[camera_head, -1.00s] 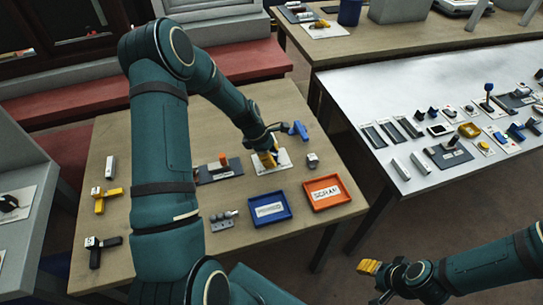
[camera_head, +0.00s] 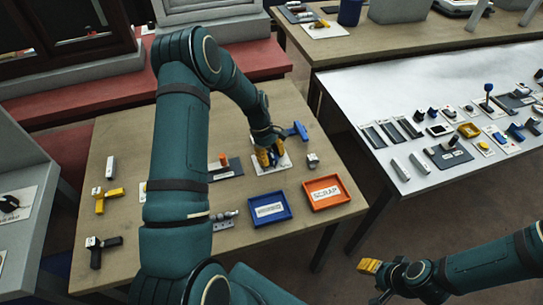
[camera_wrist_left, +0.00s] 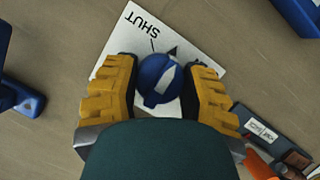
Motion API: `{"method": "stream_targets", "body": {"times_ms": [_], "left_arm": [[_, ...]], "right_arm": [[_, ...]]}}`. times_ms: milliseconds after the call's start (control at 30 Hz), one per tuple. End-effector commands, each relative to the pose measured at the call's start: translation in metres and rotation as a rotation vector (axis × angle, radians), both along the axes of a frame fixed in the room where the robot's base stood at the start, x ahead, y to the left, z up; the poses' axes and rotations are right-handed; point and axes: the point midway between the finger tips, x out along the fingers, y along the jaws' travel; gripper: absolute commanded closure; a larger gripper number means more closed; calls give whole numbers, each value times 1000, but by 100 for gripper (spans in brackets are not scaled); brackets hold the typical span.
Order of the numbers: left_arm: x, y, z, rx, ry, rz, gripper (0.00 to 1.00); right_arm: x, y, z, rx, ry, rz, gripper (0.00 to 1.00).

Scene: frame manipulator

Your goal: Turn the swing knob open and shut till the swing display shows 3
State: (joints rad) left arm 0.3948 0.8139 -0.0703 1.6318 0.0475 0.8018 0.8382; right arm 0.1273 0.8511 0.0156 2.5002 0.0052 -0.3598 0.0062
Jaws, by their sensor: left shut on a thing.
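The blue swing knob (camera_wrist_left: 158,80) with a pale bar across its top sits on a white plate (camera_wrist_left: 128,38) marked SHUT, with a black arrow mark beside the knob. In the head view the plate (camera_head: 285,164) shows at the table's right side, and the gripper mostly hides the knob. My left gripper (camera_head: 268,158) is over the plate, its yellow fingers on either side of the knob, shut on it. My right gripper (camera_head: 368,266) hangs at the lower right, away from the tables; its finger gap is unclear. I cannot make out a swing display or its number.
A small grey cube (camera_head: 313,160) and a blue handle-shaped piece (camera_head: 298,131) lie close to the plate. A blue tray (camera_head: 288,214) and an orange SCRAP tray (camera_head: 346,200) are in front. A dark base with an orange handle (camera_head: 224,160) is to the left.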

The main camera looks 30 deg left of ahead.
Motion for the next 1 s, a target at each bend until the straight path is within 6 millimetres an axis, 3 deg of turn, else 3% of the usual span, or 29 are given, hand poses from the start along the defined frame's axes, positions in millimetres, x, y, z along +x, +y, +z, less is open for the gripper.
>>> {"method": "stream_targets", "body": {"times_ms": [600,1000], "left_arm": [[-2,-1,-2,-3,6,-570,91],[-2,-1,-3,-3,7,-794,91]], "right_arm": [[-1,0,-4,0,3,2,53],[-2,0,-6,1,4,4,53]]}}
